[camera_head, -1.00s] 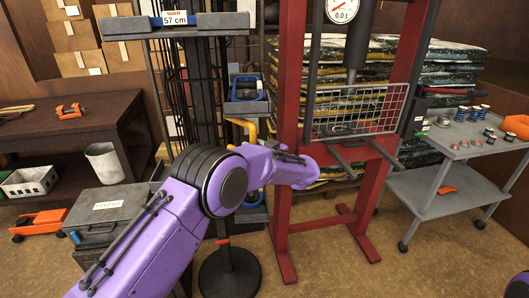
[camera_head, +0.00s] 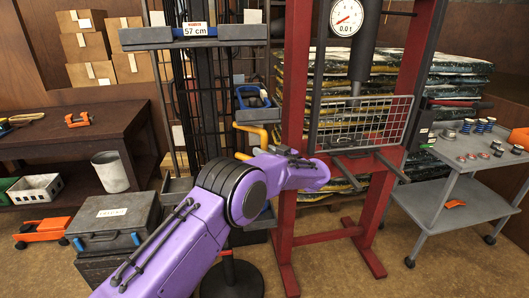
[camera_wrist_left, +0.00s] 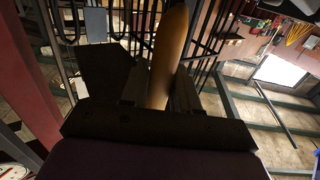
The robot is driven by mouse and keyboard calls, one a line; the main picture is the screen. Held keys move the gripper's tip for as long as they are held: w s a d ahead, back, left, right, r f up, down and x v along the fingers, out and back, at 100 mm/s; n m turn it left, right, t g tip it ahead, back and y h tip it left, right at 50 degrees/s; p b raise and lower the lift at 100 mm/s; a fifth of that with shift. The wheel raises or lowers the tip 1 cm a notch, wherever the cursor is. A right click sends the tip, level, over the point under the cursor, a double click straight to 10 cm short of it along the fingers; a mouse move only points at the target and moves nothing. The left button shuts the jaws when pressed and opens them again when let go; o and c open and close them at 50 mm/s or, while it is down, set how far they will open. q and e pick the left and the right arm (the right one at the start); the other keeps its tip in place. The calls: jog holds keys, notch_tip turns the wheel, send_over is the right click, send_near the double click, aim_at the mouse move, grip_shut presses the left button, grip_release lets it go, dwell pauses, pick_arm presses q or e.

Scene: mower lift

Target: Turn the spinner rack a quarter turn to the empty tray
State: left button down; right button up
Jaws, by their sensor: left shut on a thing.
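The spinner rack (camera_head: 213,90) is a dark upright wire frame on a round black base (camera_head: 231,280), left of the red press. A grey tray (camera_head: 252,115) on its right side holds a blue-edged thing. Another grey tray (camera_head: 176,185) shows lower on the left, partly hidden by my arm; I cannot tell whether it is empty. A yellow-orange handle (camera_head: 257,134) sticks out below the blue-edged thing. In the left wrist view my left gripper (camera_wrist_left: 160,92) is shut on this handle (camera_wrist_left: 168,45). My right gripper is not in view.
A red press frame (camera_head: 296,110) with a gauge and wire guard stands right beside the rack. A grey trolley (camera_head: 470,160) stands further right. A dark toolbox (camera_head: 112,222), an orange cart (camera_head: 42,232) and a workbench (camera_head: 60,145) are left. Brown floor is open between the press and trolley.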

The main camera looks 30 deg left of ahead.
pick_arm(q)
jog(key=shift+w+r, duration=0.1)
jog(key=shift+r, duration=0.2)
jog(key=c, duration=1)
grip_release()
jog(key=shift+w, duration=0.1)
jog(key=shift+w+f, duration=0.1)
jog(key=shift+f, duration=0.15)
jog(key=shift+d+f, duration=0.1)
jog(key=shift+d, duration=0.2)
jog(key=b+v, duration=0.3)
jog(key=v, duration=0.7)
jog(key=shift+a, duration=0.1)
